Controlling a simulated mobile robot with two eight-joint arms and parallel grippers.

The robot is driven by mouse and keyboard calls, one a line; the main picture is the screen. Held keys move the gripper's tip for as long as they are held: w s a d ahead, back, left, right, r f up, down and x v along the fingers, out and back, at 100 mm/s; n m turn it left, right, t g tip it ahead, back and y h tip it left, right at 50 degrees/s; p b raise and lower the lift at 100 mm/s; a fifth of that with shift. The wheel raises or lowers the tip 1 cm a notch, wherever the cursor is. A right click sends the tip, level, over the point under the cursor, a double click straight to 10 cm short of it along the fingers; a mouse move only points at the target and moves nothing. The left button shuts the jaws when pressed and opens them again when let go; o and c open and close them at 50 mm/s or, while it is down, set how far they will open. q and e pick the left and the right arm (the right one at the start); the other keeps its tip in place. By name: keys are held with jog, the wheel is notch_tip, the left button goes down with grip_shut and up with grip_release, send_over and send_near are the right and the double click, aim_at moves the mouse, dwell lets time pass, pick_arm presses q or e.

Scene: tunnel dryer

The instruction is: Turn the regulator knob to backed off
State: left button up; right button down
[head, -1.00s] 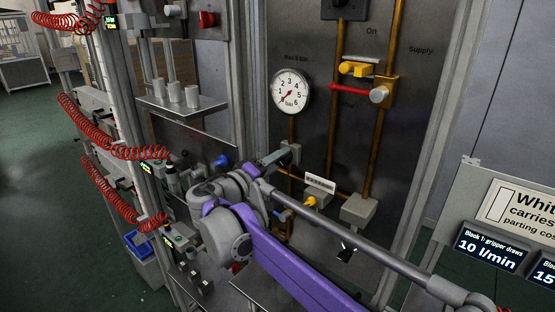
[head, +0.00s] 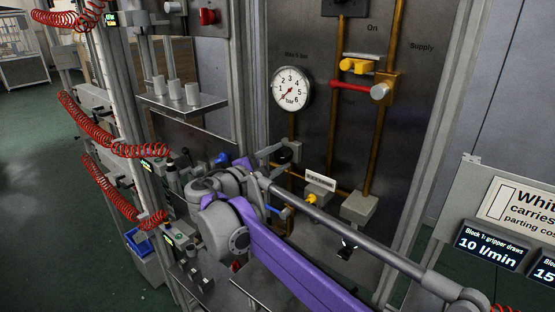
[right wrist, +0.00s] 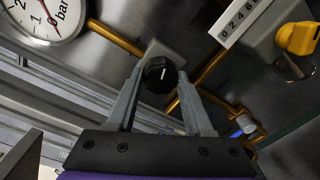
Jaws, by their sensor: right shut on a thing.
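The regulator knob (head: 284,155) is a small black round knob on the metal panel, below the pressure gauge (head: 291,88). In the right wrist view the knob (right wrist: 158,76) shows between the fingertips, with a short pale mark on its face. My right gripper (head: 281,161) is shut on the knob; it also shows in the right wrist view (right wrist: 160,84), one grey finger on each side of the knob. The gauge's red needle points to the lower left, at the low end of the scale. My left gripper is not in view.
A yellow valve handle (head: 357,66) and a red lever (head: 351,86) sit on copper pipes at the upper right. A yellow-knobbed flow block (head: 319,191) is right of the knob. Red coiled hoses (head: 90,125) hang at the left.

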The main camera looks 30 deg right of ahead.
jog(key=n, duration=0.3)
jog(key=shift+f+n, duration=0.1)
jog(key=shift+n, duration=0.2)
jog(key=n+b, duration=0.1)
jog(key=n, duration=0.5)
jog(key=shift+n+b, duration=0.4)
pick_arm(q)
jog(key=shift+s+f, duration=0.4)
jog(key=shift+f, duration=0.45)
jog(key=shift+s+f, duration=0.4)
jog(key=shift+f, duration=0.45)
pick_arm(e)
jog(key=shift+n, duration=1.5)
jog(key=shift+c, duration=1.4)
grip_release()
jog(key=shift+s+a, duration=0.1)
